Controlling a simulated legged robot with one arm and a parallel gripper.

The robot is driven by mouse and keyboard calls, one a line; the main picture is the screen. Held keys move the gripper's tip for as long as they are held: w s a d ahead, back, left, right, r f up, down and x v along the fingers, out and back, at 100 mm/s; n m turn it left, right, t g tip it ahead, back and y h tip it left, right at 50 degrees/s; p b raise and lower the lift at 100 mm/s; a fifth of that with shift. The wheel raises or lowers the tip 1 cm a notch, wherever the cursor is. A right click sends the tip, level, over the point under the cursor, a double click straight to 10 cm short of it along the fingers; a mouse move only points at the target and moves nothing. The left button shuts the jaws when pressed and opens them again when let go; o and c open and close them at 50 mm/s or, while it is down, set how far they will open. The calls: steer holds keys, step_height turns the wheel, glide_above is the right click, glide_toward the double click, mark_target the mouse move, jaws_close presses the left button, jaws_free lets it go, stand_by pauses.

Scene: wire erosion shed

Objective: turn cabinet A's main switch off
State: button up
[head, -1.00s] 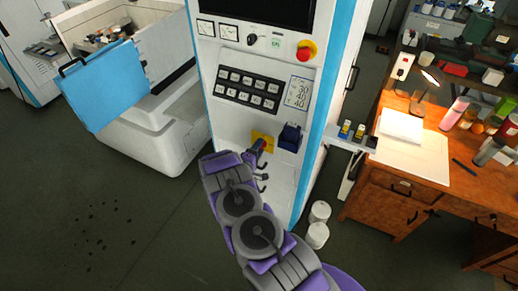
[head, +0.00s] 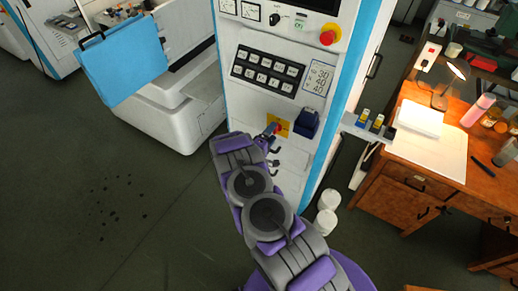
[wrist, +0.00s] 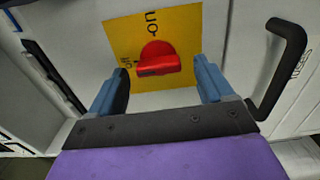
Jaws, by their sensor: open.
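The main switch is a red rotary knob (wrist: 156,58) on a yellow plate (wrist: 180,22), on the cabinet's pale front. In the wrist view its grip bar lies nearly level, with marks above it and to its left; the left mark is too small to read surely. My gripper (wrist: 158,84) is open, with one blue finger to the left and one to the right of the knob, and no clear contact. In the head view the yellow plate (head: 284,126) sits low on the cabinet (head: 240,112), and my gripper (head: 272,138) is in front of it, partly hiding the knob.
A black handle (wrist: 284,68) stands out right of the plate in the wrist view. A dark blue box (head: 306,123) is right of the plate in the head view. A small shelf (head: 362,128), white canisters (head: 327,210) and a wooden desk (head: 405,190) are farther right.

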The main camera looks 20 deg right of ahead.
steer(key=v, duration=1.6)
steer(key=shift+a+f, duration=0.1)
